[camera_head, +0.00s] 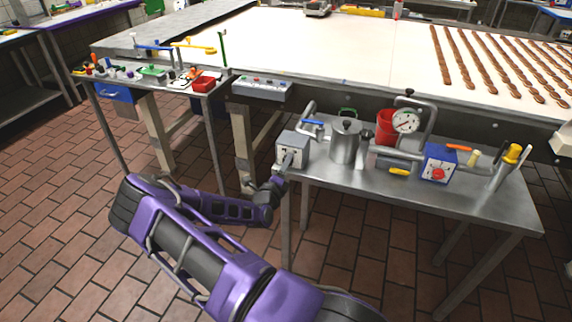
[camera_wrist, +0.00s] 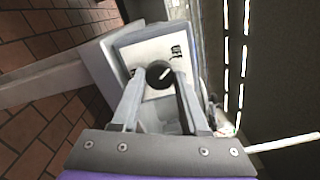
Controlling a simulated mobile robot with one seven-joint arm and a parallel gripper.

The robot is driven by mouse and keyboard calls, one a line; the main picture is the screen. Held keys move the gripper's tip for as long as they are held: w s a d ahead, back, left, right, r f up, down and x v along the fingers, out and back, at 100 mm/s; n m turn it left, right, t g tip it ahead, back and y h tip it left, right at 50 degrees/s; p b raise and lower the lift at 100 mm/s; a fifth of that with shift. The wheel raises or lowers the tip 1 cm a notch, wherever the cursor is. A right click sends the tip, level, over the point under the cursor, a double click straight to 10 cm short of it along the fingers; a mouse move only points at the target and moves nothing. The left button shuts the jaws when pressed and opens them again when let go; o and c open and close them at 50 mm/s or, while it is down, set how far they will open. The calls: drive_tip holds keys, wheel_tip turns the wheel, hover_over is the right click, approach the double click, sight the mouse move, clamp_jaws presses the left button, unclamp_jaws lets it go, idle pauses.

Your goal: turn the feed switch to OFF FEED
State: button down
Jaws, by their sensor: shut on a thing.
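The feed switch is a grey box (camera_head: 293,149) at the left end of the steel side table. In the wrist view it has a pale face plate (camera_wrist: 147,53) and a round black knob (camera_wrist: 157,72). A white mark on the knob slants to the upper right, towards dark lettering that I cannot read fully. My gripper (camera_wrist: 161,80) has one finger on each side of the knob and is shut on it. In the head view my gripper (camera_head: 285,164) is at the front of the box, and the knob is hidden there.
Right of the box stand a steel pot (camera_head: 345,142), a red bucket (camera_head: 386,127), a pressure gauge (camera_head: 405,121) on piping, and a blue box with a red knob (camera_head: 438,173). A white conveyor (camera_head: 330,50) runs behind. The brick-tiled floor in front is open.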

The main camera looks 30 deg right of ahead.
drive_tip(key=shift+s+f, duration=0.1)
drive_tip(key=shift+c, duration=2.1)
unclamp_jaws()
drive_tip(key=v, duration=1.7)
drive_tip(key=shift+s+a, duration=0.1)
drive_tip(key=shift+a, duration=0.05)
